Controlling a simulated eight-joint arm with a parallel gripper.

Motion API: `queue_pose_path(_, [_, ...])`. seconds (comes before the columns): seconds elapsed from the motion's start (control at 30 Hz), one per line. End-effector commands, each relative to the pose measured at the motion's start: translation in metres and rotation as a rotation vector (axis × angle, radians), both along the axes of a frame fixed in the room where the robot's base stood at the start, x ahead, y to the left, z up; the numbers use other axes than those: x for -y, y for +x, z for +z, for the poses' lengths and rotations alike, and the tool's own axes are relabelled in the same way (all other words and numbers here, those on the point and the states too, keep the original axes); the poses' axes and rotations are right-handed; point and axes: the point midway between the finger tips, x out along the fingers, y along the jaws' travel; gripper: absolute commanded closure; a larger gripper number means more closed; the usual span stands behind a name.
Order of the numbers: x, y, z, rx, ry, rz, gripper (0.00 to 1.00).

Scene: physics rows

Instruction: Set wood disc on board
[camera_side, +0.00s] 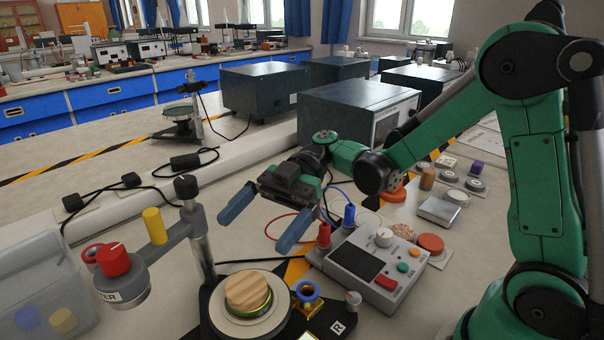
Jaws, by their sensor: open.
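A light wood disc (248,291) lies on a round stand with a gold and green rim, over a white plate on a black base (212,318). The base carries an "R" label at its right. A speckled, cork-like disc (402,231) lies behind the grey control box. I cannot tell which surface is the board. My gripper (252,236) is open and empty, its two blue fingers spread wide. It hangs above and behind the wood disc, apart from it.
A grey post with an arm and red-knobbed head (113,260) stands left of the wood disc. A control box (368,265) with red and blue plugs is at right. A clear bin (40,275) stands at far left. Cables cross the bench; large dark boxes (355,110) stand behind.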

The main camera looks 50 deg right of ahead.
Motion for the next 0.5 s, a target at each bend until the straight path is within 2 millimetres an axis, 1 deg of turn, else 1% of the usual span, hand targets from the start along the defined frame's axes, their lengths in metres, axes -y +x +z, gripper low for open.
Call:
queue_pose_path(0.03, [0.0,-0.001,0.015,0.0,0.0,0.0,0.0])
queue_pose_path(0.1, [0.0,-0.001,0.034,0.0,0.0,0.0,0.0])
queue_pose_path(0.17, [-0.002,-0.001,0.048,-0.01,-0.012,0.0,0.0])
queue_pose_path(0.2, [-0.013,-0.003,0.041,-0.098,-0.125,-0.016,0.0])
queue_pose_path(0.3, [-0.03,-0.007,0.03,-0.258,-0.376,-0.093,0.0])
queue_pose_path(0.4, [-0.038,-0.013,0.023,-0.364,-0.606,-0.21,0.0])
queue_pose_path(0.5, [-0.039,-0.018,0.021,-0.415,-0.793,-0.352,0.0])
